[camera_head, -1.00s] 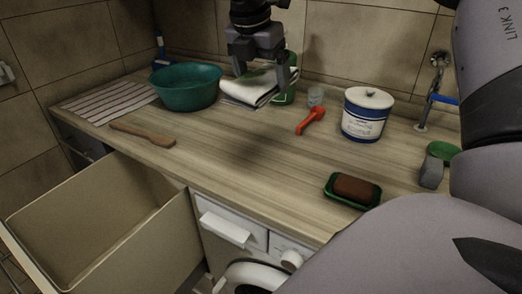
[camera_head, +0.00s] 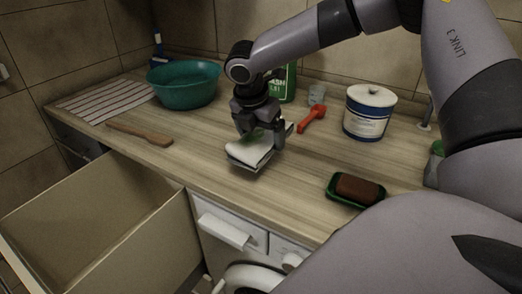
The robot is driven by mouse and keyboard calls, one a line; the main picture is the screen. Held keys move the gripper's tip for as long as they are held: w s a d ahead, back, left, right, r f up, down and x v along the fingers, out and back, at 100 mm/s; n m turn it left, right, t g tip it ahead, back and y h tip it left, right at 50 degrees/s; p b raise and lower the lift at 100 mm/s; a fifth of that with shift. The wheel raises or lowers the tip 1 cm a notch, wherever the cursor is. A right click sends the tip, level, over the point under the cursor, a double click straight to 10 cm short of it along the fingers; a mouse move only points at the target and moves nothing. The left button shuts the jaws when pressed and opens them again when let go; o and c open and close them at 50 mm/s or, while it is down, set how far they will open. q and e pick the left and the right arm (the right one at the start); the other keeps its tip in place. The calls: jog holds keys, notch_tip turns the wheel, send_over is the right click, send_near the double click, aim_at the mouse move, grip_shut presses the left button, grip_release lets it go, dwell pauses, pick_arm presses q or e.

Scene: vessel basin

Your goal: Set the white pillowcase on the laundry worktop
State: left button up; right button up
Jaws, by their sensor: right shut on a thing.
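The white pillowcase (camera_head: 250,151) is a folded cloth with dark edges, near the middle of the wooden laundry worktop (camera_head: 225,182). My right gripper (camera_head: 262,146) comes down from above and is shut on the pillowcase. The fingers and palm hide part of the cloth. The pillowcase is tilted a little and sits low over the worktop; I cannot tell whether it touches the surface. My left gripper is not in view.
A teal basin (camera_head: 184,85), striped mat (camera_head: 106,99) and wooden paddle (camera_head: 139,133) lie to the left. A green bottle (camera_head: 289,84), glass (camera_head: 317,95), red tool (camera_head: 311,119) and white-blue tin (camera_head: 368,115) stand behind. A soap dish (camera_head: 341,195) is right. An open drawer (camera_head: 160,235) juts out front.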

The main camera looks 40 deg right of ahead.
notch_tip(320, 180, down, 4)
jog(key=shift+f, duration=0.25)
jog(key=o, duration=0.9)
jog(key=shift+f, duration=0.1)
jog(key=v, duration=1.2)
jog(key=shift+a, duration=0.1)
